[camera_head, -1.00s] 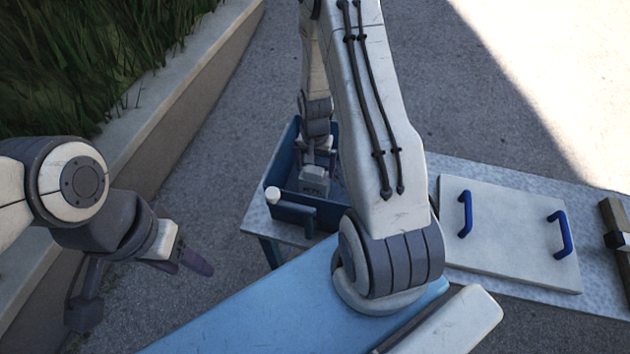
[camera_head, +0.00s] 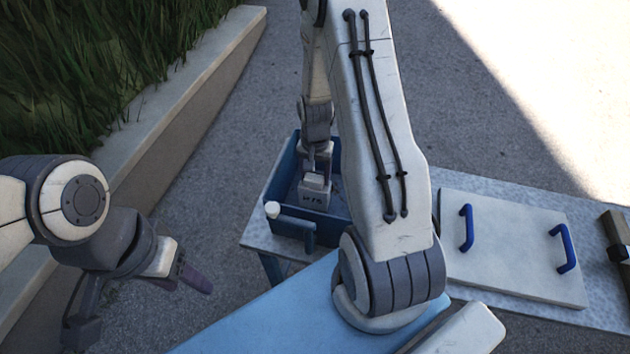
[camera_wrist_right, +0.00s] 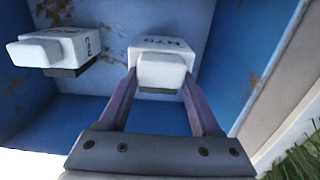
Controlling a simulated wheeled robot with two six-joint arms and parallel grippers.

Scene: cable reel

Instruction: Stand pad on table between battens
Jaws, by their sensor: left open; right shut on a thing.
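A small pale block with a knob on top and dark lettering, likely the pad (camera_head: 314,192), is in the blue crate. In the right wrist view the pad (camera_wrist_right: 162,70) is between the purple fingers of my right gripper (camera_wrist_right: 161,82), which is shut on its knob. In the head view my right gripper (camera_head: 318,160) is partly hidden by its arm. My left gripper (camera_head: 190,275) is open and empty, over the ground left of the table. A brown wooden piece, perhaps a batten (camera_head: 616,240), is at the right edge.
The blue crate (camera_head: 308,230) stands on the left end of the grey table (camera_head: 610,309). A second pale block (camera_wrist_right: 55,50) is in it. A pale board (camera_head: 510,250) with two blue handles lies on the table. A concrete kerb (camera_head: 190,110) borders grass.

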